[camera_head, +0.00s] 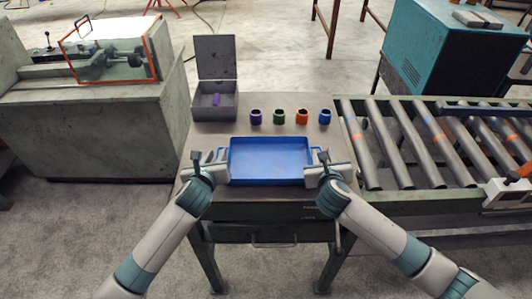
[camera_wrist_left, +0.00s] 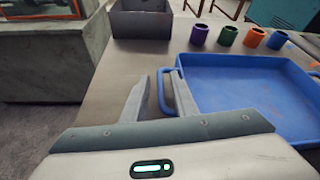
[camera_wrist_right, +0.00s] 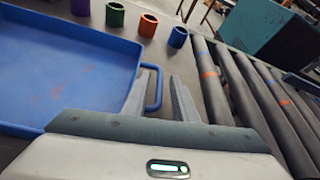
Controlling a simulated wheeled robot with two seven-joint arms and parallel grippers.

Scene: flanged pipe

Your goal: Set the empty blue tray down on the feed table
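The empty blue tray (camera_head: 268,158) is level over the front middle of the feed table (camera_head: 200,133). It looks to be resting on the tabletop, though its underside is hidden. My left gripper (camera_head: 222,157) is at the tray's left handle. In the left wrist view its two fingers (camera_wrist_left: 160,95) stand apart, with the handle bar (camera_wrist_left: 161,88) between them. My right gripper (camera_head: 319,157) is at the right handle. In the right wrist view its fingers (camera_wrist_right: 160,95) are also apart, on either side of the handle (camera_wrist_right: 155,92).
Behind the tray stand purple (camera_head: 256,117), green (camera_head: 279,116), orange (camera_head: 302,117) and blue (camera_head: 325,117) collars in a row. A roller conveyor (camera_head: 425,150) adjoins the table's right side.

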